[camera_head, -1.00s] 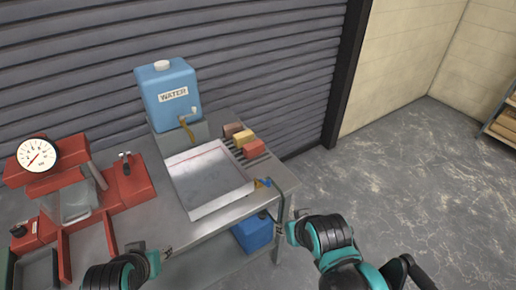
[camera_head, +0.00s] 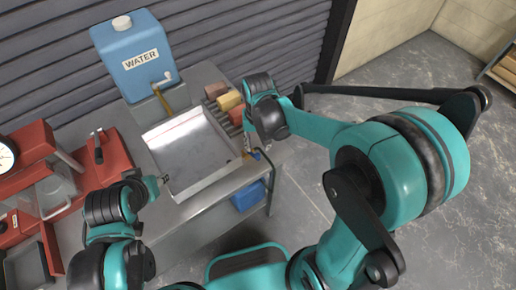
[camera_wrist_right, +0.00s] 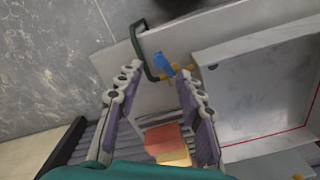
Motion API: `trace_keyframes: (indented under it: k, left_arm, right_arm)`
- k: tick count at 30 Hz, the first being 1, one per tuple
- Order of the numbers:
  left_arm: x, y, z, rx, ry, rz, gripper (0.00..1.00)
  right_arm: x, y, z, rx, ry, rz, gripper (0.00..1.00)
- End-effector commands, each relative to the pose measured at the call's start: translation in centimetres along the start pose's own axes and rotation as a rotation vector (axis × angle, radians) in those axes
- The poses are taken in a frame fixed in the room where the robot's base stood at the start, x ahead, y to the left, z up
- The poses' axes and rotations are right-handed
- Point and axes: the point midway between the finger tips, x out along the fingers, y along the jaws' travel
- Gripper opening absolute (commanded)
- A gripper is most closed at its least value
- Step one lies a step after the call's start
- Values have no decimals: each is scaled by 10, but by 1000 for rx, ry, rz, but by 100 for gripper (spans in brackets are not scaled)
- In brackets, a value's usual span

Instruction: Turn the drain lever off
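The drain lever is a small blue handle (camera_wrist_right: 163,64) on a brass valve (camera_wrist_right: 180,72) beside the corner of the shallow metal tray (camera_wrist_right: 230,80). In the head view the lever (camera_head: 257,154) shows as a small blue spot at the tray's right corner, next to my right gripper (camera_head: 247,146). In the right wrist view my right gripper (camera_wrist_right: 158,86) is open and empty, with the blue handle just beyond and between its fingertips. I cannot tell whether they touch. My left gripper (camera_head: 163,180) is at the tray's left edge; its fingers are too small to read.
A blue water container (camera_head: 134,60) with a tap stands behind the tray. Coloured blocks (camera_head: 228,101) lie on a slatted rack by the tray. A dark hose (camera_wrist_right: 142,48) curves beside the valve. A red press (camera_head: 30,170) stands left. A blue bin (camera_head: 247,196) sits under the table.

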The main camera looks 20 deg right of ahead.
Motion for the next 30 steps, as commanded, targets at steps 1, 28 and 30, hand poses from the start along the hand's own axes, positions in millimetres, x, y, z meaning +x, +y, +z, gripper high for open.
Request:
trace_keyframes:
  k: [1, 28, 30]
  left_arm:
    - [5, 0, 4, 0, 0, 0, 40]
    - [16, 0, 11, 0, 0, 0, 40]
    - [16, 0, 11, 0, 0, 0, 40]
  right_arm:
    - [12, 0, -1, 0, 1, 0, 37]
    - [56, 0, -1, -1, 2, -1, 0]
    - [56, 0, 0, 1, 2, -1, 0]
